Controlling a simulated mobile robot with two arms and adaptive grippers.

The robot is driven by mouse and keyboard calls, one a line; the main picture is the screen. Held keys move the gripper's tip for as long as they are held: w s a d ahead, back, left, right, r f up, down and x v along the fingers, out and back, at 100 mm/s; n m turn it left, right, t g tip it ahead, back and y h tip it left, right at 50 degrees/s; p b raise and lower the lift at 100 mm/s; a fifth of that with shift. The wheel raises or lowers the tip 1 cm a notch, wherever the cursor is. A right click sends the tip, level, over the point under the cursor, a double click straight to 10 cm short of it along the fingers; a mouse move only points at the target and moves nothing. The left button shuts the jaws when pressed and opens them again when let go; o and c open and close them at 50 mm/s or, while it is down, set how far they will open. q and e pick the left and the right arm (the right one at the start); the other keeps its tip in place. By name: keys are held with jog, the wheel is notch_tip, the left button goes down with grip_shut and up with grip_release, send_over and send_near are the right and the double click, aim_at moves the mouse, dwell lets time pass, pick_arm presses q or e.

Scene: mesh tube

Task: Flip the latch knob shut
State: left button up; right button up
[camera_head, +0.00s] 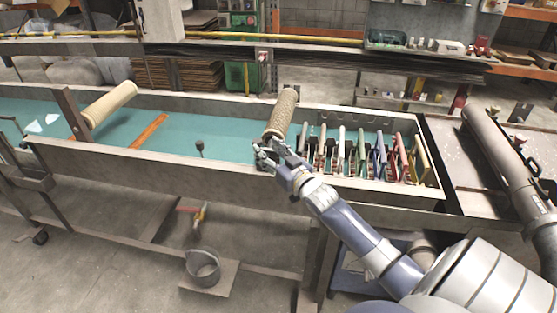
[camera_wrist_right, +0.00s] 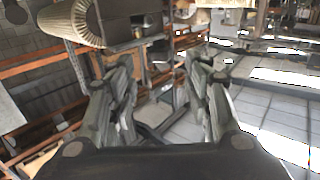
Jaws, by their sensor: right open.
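A small dark round knob (camera_head: 199,146) stands on a short stem at the near side of the teal-floored trough in the head view. I cannot tell whether it is the latch knob or which way a latch is set. A beige mesh tube (camera_head: 283,112) slants over the trough. My right gripper (camera_head: 265,150) is at the near end of this tube, to the right of the knob, above the front rim. In the wrist view the right gripper (camera_wrist_right: 160,72) has its fingers apart with nothing between them. The tube's ribbed end (camera_wrist_right: 72,20) shows at upper left there. My left gripper is not in view.
Several coloured clamp-like handles (camera_head: 362,150) stand in a row right of the gripper. A second beige roll (camera_head: 108,104) and an orange strip (camera_head: 150,131) lie to the left. A large grey cylinder (camera_head: 490,140) is at far right. The trough's front rim (camera_head: 120,160) runs below the knob.

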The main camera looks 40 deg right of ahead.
jog(key=shift+s+a, duration=0.15)
jog(key=shift+s, duration=2.4)
jog(key=s+a+f+g+b, duration=0.1)
jog(key=s+a+f+g, duration=0.3)
jog(key=f, duration=0.9)
jog(key=s+d+f+g, duration=0.15)
jog(key=s+f, duration=0.45)
jog(key=f, duration=0.8)
jog(key=s+a+f+g+b, duration=0.1)
jog(key=s+a+f+g, duration=0.3)
jog(key=f, duration=0.9)
jog(key=s+a+f+n+g, duration=0.1)
jog(key=s+a+f, duration=0.3)
jog(key=s, duration=0.7)
jog(key=s+a+f+n+g, duration=0.1)
jog(key=s+a+f+g, duration=0.3)
jog(key=s+f, duration=0.5)
jog(key=s+a+f+n+g+y, duration=0.1)
jog(key=s+a+f, duration=0.3)
jog(key=s, duration=1.1)
notch_tip(320, 180, down, 3)
jog(key=shift+f+g+b, duration=0.15)
jog(key=shift+g+b, duration=0.2)
jog(key=shift+g, duration=0.4)
jog(key=shift+a, duration=0.1)
